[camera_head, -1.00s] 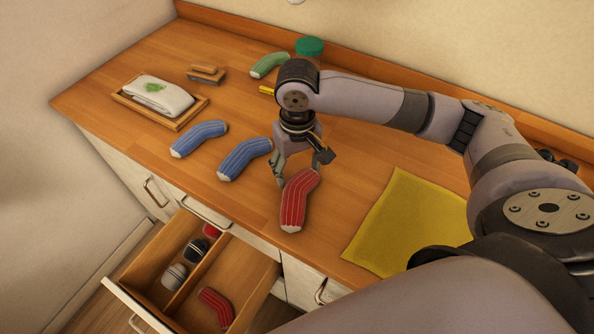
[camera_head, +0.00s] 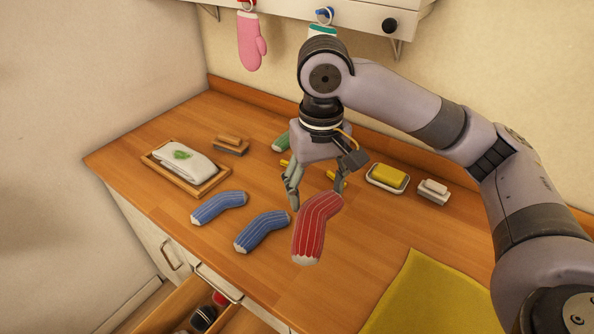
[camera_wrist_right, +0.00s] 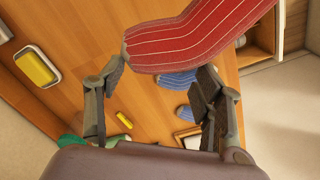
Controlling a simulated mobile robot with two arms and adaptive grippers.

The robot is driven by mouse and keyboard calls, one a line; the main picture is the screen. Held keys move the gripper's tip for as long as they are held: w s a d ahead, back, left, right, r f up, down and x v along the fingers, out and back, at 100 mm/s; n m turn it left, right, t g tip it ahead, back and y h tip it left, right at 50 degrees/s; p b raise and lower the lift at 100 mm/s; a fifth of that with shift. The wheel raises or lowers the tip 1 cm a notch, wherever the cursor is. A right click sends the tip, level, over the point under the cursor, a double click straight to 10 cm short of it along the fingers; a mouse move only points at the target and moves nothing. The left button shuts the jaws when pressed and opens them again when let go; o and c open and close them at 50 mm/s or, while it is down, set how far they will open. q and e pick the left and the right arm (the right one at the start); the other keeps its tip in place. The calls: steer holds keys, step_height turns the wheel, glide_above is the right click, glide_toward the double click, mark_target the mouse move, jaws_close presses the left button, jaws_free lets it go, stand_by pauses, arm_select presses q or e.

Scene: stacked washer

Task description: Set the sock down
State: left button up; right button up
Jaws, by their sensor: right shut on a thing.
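My right gripper (camera_head: 315,192) is shut on a red sock (camera_head: 317,228) with pale stripes and a pale toe. It holds the sock above the wooden counter, in front of the gripper. In the right wrist view the red sock (camera_wrist_right: 200,38) spans the space at the fingertips (camera_wrist_right: 163,80). Two blue socks (camera_head: 219,206) (camera_head: 262,232) lie on the counter left of it. My left gripper is not in view.
A tray with a folded white cloth (camera_head: 183,161) and a brush (camera_head: 230,145) stand at the left. A yellow sponge on a dish (camera_head: 388,176) and white blocks (camera_head: 433,190) stand at the right. A yellow cloth (camera_head: 430,300) lies front right. An open drawer (camera_head: 170,308) juts out below.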

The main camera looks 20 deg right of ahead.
steer(key=s+a+f+n, duration=0.1)
steer(key=s+a+f, duration=0.2)
steer(key=s+f, duration=0.5)
steer(key=w+d+r+n+p, duration=0.2)
steer(key=w+d+r+n, duration=0.15)
steer(key=w, duration=0.25)
steer(key=w+d+r+n+p, duration=0.1)
steer(key=w+d+r+n, duration=0.1)
steer(key=w+r+n, duration=0.3)
steer(key=w+d+r+n+p, duration=0.1)
steer(key=w+d+n+p, duration=0.15)
steer(key=w, duration=0.45)
steer(key=shift+n, duration=0.4)
steer(key=f+p, duration=0.1)
steer(key=f, duration=0.9)
steer(key=f+p, duration=0.1)
steer(key=f, duration=0.9)
steer(key=shift+s+d+f, duration=0.1)
steer(key=shift+d, duration=0.1)
steer(key=shift+f, duration=0.15)
steer(key=o, duration=1.1)
